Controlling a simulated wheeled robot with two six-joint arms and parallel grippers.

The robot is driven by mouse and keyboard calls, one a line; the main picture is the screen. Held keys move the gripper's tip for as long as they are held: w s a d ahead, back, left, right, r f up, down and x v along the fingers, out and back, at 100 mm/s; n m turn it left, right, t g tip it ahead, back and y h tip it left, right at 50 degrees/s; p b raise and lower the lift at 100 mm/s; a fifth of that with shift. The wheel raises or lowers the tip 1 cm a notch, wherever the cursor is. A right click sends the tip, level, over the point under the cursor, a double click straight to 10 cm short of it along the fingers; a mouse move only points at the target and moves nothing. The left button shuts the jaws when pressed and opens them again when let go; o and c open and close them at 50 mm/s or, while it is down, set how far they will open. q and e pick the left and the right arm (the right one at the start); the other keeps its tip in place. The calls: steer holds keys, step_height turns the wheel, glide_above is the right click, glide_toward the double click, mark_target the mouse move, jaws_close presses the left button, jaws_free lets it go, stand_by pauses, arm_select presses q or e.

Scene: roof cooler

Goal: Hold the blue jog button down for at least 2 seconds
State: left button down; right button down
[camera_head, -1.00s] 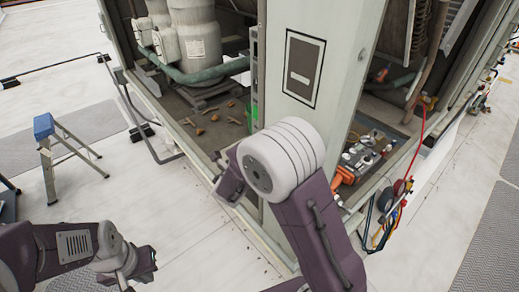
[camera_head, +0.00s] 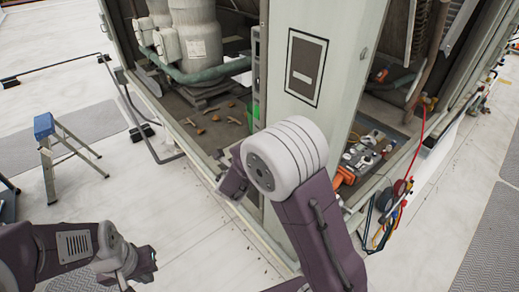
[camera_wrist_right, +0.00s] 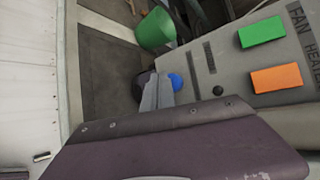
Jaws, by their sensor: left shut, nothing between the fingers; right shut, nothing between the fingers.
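The blue jog button (camera_wrist_right: 177,82) shows in the right wrist view, on a grey control panel (camera_wrist_right: 225,100). My right gripper (camera_wrist_right: 158,80) is shut and empty, its fingertips right beside the button's left edge in that view. The fingers cover part of the button's surroundings, and I cannot tell whether they touch it or press it. In the head view my right gripper (camera_head: 232,182) is partly hidden by its own wrist, and the button is not visible. My left gripper (camera_head: 146,264) is shut and empty at the lower left, away from the cabinet.
The panel also carries a green block (camera_wrist_right: 261,32), an orange block (camera_wrist_right: 276,78) and a small black knob (camera_wrist_right: 217,91). A green bucket (camera_wrist_right: 155,28) stands behind. A blue-topped step ladder (camera_head: 44,127) stands at left. The cabinet's corner post (camera_head: 312,100) is close to my right arm.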

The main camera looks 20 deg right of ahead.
arm_select(q)
steer(key=shift+s+a+f, duration=0.15)
steer(key=shift+a, duration=0.3)
arm_select(e)
steer(key=shift+w+d+r+h, duration=0.15)
steer(key=shift+d+r+h, duration=0.15)
steer(key=shift+r, duration=0.2)
stand_by(1.4)
arm_select(q)
steer(key=shift+f, duration=0.1)
arm_select(e)
steer(key=shift+f, duration=0.15)
stand_by(2.3)
arm_select(q)
steer(key=shift+d+b, duration=0.15)
steer(key=shift+b, duration=0.15)
arm_select(e)
steer(key=shift+f, duration=0.3)
arm_select(q)
steer(key=shift+f, duration=0.1)
arm_select(e)
steer(key=shift+s, duration=0.2)
